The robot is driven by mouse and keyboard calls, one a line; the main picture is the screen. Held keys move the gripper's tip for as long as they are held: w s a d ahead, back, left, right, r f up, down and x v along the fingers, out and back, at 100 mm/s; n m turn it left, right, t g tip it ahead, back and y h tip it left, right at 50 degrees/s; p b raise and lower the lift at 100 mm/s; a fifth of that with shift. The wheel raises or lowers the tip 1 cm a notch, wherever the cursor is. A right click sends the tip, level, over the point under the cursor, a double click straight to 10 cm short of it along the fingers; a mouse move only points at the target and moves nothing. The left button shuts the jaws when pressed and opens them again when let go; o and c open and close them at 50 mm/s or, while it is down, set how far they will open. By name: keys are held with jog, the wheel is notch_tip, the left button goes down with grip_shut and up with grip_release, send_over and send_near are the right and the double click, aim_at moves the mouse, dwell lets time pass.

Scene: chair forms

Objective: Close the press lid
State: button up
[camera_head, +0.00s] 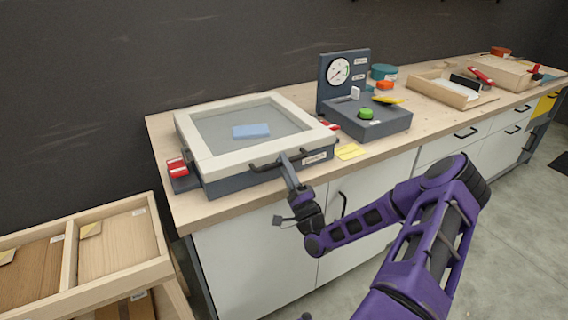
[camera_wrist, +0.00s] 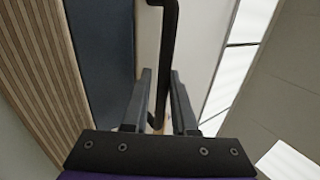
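The press (camera_head: 255,178) is a flat dark grey box at the left end of the workbench. Its lid (camera_head: 196,151) is a cream frame around a grey pane and lies down on the base, with no clear gap visible. A light blue rectangle (camera_head: 251,131) shows at the pane. A black bar handle (camera_head: 265,167) runs along the front edge. My gripper (camera_head: 287,160) is at this handle, reaching in from the front. In the wrist view my gripper (camera_wrist: 160,74) has its fingers apart, with the handle (camera_wrist: 167,40) between them and space visible beside it.
A red-topped block (camera_head: 177,168) sits left of the press. A gauge unit with a green button (camera_head: 366,113) stands to its right, with a yellow note (camera_head: 349,151) between. White cabinets (camera_head: 255,255) are below; a wooden shelf (camera_head: 112,245) stands at lower left.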

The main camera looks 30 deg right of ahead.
jog(key=shift+s+f, duration=0.3)
jog(key=shift+f, duration=0.4)
jog(key=v, duration=1.6)
jog(key=shift+s+r, duration=0.3)
